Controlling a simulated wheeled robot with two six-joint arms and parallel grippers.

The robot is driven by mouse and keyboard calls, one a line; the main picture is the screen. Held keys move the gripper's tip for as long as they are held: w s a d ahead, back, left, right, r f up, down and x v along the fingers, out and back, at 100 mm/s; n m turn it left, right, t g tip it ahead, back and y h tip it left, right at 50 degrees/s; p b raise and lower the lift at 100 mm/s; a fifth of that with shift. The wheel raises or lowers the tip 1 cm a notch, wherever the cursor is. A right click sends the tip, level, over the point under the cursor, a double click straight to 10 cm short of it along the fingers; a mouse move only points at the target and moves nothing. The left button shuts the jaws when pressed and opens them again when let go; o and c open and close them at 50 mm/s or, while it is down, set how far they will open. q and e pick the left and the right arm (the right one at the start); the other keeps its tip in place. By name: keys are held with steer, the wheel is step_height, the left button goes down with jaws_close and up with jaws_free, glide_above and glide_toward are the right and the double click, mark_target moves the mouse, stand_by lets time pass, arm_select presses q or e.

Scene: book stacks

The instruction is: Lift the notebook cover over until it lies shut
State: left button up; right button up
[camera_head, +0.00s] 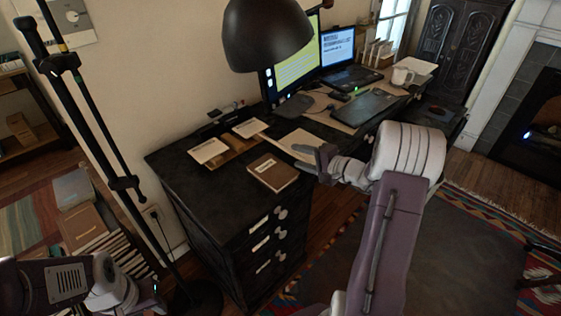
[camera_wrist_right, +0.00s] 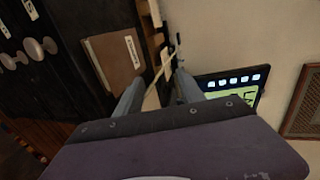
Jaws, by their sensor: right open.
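A brown notebook-like book (camera_head: 273,172) with a white label lies shut and flat near the front edge of the dark desk. It also shows in the right wrist view (camera_wrist_right: 108,60), left of the fingers. A pale, flat open page or cover (camera_head: 297,139) lies behind it, partly hidden by my right gripper (camera_head: 312,157). In the right wrist view a thin pale strip (camera_wrist_right: 160,70) lies between and beyond the fingertips; I cannot tell whether they touch it. My right gripper (camera_wrist_right: 158,82) is open, with nothing clearly held. Part of my left arm shows at lower left, without visible fingers.
Pale cards (camera_head: 208,150) lie on a wooden tray (camera_head: 232,146) at the desk's left back. A black lamp shade (camera_head: 265,35) hangs above. The desk's left front corner (camera_head: 205,190) is clear.

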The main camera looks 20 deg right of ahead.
steer(key=shift+w+d+r, duration=0.2)
steer(key=shift+d+r, duration=0.35)
steer(key=shift+r, duration=0.1)
steer(key=shift+w+d+r+p, duration=0.3)
steer(key=shift+d+r+p, duration=0.25)
steer(key=shift+d+r, duration=0.1)
steer(key=shift+w+d+r, duration=0.3)
steer(key=shift+d+r, duration=0.15)
steer(key=shift+d, duration=0.35)
steer(key=shift+p, duration=0.3)
